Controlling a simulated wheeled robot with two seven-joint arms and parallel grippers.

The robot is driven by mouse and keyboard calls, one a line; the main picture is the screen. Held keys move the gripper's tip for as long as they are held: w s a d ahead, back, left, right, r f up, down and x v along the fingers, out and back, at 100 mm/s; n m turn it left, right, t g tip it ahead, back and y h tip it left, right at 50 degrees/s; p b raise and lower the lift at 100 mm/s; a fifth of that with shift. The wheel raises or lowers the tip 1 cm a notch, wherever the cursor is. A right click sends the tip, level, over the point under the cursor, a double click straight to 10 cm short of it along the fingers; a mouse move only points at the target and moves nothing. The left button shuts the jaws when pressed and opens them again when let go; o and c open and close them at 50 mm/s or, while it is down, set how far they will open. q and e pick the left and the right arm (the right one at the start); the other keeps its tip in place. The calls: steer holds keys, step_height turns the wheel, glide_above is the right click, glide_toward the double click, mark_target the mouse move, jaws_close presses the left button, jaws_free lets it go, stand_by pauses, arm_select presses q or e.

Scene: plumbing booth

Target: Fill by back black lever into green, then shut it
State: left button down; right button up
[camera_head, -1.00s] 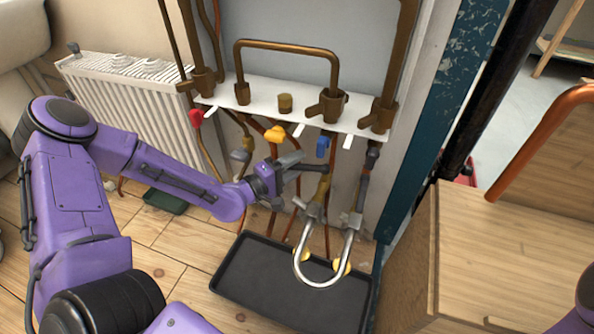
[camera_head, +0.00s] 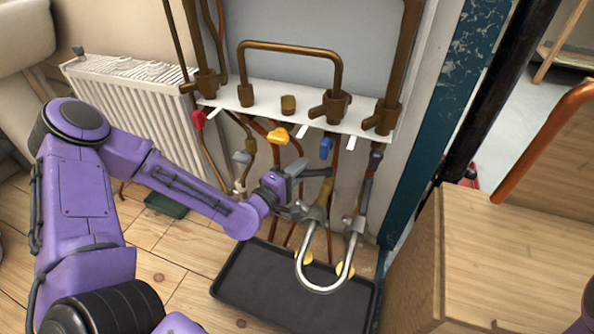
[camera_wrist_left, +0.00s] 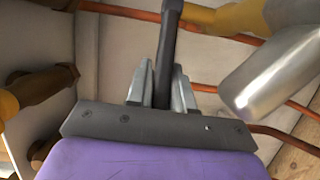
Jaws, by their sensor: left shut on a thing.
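My left gripper (camera_head: 305,174) reaches in from the left, in front of the pipes below the white shelf. In the left wrist view, its fingers (camera_wrist_left: 160,88) are shut on a dark bar, the black lever (camera_wrist_left: 167,50), which runs away from the palm. In the head view, the lever (camera_head: 319,172) shows as a short dark bar past the fingertips; the valve behind it is partly hidden. A small green tray (camera_head: 166,205) lies on the floor at the left, near the radiator. My right gripper is not in view.
A black tray (camera_head: 240,290) lies below a U-shaped silver pipe (camera_head: 322,289) with yellow parts. Red (camera_head: 199,119), yellow (camera_head: 278,135) and blue (camera_head: 326,149) handles sit under the white shelf (camera_head: 265,112). A wooden cabinet (camera_head: 510,250) stands at the right.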

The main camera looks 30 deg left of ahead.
arm_select(q)
steer(key=shift+d, duration=0.1)
steer(key=c, duration=1.1)
jaws_free()
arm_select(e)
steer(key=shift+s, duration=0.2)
arm_select(q)
steer(key=shift+s, duration=0.1)
steer(key=s+p, duration=0.1)
steer(key=s, duration=0.2)
steer(key=s+a+p, duration=0.1)
steer(key=s+p, duration=0.1)
steer(key=s, duration=0.2)
steer(key=s+p, duration=0.1)
steer(key=s, duration=0.2)
steer(key=shift+s+a+p, duration=0.15)
steer(key=shift+a+p, duration=0.15)
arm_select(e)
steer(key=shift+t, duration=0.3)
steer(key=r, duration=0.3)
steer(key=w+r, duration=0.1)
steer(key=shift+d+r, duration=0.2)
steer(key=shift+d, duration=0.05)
